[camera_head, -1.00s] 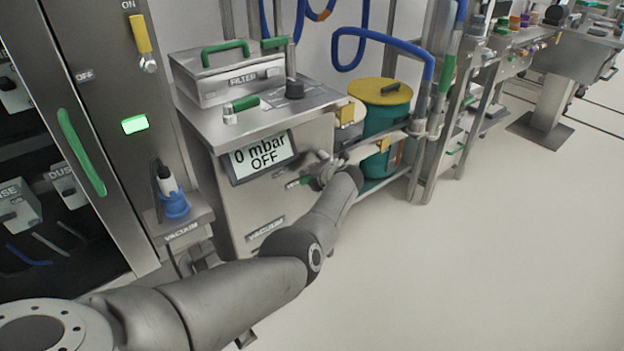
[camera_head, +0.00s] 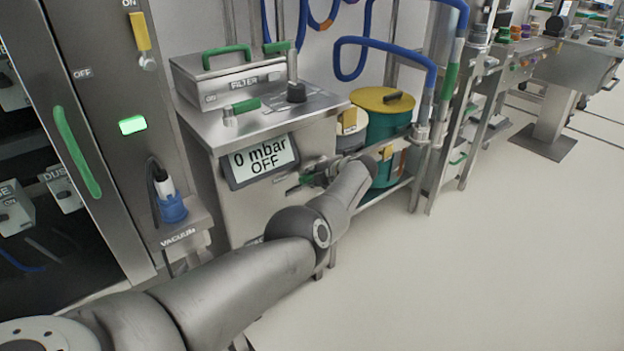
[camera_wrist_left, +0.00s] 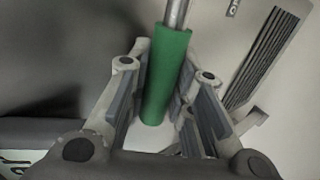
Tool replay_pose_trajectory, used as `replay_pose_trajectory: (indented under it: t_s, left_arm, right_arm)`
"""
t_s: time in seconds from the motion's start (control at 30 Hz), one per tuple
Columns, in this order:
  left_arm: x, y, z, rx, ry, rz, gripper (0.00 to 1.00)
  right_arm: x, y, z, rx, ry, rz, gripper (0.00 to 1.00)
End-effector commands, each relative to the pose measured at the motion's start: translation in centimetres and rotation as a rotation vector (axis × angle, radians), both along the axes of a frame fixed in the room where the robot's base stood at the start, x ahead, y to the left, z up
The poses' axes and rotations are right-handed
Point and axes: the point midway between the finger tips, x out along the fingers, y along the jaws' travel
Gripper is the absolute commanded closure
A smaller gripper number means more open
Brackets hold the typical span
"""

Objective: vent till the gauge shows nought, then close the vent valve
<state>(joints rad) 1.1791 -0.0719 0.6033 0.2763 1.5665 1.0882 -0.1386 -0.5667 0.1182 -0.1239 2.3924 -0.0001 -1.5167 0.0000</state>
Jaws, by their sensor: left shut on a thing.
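The gauge (camera_head: 261,160) on the front of the steel vacuum unit (camera_head: 230,206) reads "0 mbar" and "OFF". My left gripper (camera_head: 312,176) is at the unit's front, right of and slightly below the gauge. It is shut on a green valve handle (camera_wrist_left: 167,75), which runs between its fingers in the left wrist view. In the head view only a little of this handle shows, and my wrist hides part of the valve, so I cannot tell its setting or read a label. My right gripper is not in view.
A filter box (camera_head: 228,80) and two more green-handled valves (camera_head: 243,107) (camera_head: 277,46) are on top of the unit. A green drum with a yellow lid (camera_head: 382,99) and pipework stand to the right. A cabinet is at left. The floor (camera_head: 470,270) at right is clear.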

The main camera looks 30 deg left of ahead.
Motion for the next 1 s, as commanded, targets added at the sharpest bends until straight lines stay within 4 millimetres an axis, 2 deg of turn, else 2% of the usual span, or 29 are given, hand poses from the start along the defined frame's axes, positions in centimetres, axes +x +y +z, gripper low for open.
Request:
replay_pose_trajectory:
  t_s: [0.47, 0.5, 0.63, 1.0]
  left_arm:
    - [-0.09, 0.04, -0.01, 0.007, 0.015, -0.003, 1.0]
    - [-0.09, 0.04, -0.01, 0.007, 0.014, -0.003, 0.74]
    - [-0.06, 0.05, 0.02, 0.007, 0.012, -0.002, 0.57]
    - [-0.01, -0.04, 0.14, 0.005, 0.007, -0.001, 0.57]
  right_arm:
    - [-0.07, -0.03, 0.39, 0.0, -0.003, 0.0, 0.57]
    - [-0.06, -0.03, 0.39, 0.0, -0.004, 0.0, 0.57]
    - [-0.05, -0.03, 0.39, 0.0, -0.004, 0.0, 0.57]
    - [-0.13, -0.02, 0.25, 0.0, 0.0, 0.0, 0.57]
